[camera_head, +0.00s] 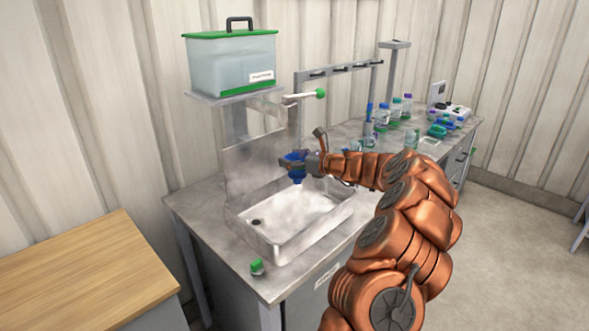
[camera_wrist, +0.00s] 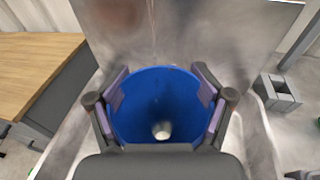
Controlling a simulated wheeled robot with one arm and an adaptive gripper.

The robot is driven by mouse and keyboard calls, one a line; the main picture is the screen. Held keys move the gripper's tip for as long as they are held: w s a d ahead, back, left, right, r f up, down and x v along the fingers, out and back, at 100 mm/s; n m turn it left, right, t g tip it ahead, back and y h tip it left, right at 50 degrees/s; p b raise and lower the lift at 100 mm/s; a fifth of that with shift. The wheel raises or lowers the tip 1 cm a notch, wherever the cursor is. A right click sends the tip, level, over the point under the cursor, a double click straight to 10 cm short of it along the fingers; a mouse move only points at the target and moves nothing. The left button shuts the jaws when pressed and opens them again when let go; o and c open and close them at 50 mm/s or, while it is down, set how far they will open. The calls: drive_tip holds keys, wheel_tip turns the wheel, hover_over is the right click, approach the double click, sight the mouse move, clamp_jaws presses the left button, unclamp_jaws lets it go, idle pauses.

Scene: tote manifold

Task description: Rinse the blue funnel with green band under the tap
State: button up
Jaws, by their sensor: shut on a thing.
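My gripper (camera_head: 302,162) is shut on the blue funnel (camera_head: 295,171) and holds it upright above the sink basin (camera_head: 312,236), near the back wall of the sink. In the wrist view the funnel (camera_wrist: 158,98) sits between the two finger pads, and I look down its mouth to a pale hole at the bottom. A green band cannot be made out. The tap (camera_head: 302,97), a pale lever with a green knob, sticks out above and behind the funnel, below the water tote (camera_head: 228,66). I cannot tell whether water is running.
Several bottles (camera_head: 396,108) and a white device (camera_head: 449,112) stand on the right part of the counter (camera_head: 190,199). A rack (camera_head: 338,70) rises behind. A wooden table (camera_head: 82,272) is at the left.

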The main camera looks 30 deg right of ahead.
drive_tip(key=shift+s+a+f+p+v, duration=0.1)
drive_tip(key=shift+a+p+v, duration=0.05)
drive_tip(key=shift+v, duration=0.8)
drive_tip(key=shift+s+a+f+p+v, duration=0.1)
drive_tip(key=shift+a+f+v, duration=0.05)
drive_tip(key=shift+v, duration=0.8)
drive_tip(key=shift+s+a+f+p+v, duration=0.1)
drive_tip(key=shift+a+p+v, duration=0.05)
drive_tip(key=shift+v, duration=0.75)
drive_tip(key=shift+s+d+f, duration=0.15)
drive_tip(key=shift+s+d, duration=0.05)
drive_tip(key=shift+s, duration=0.85)
drive_tip(key=s+d+r+p, duration=0.1)
drive_tip(key=s+r+p, duration=0.3)
drive_tip(key=s, duration=0.1)
drive_tip(key=shift+d, duration=0.1)
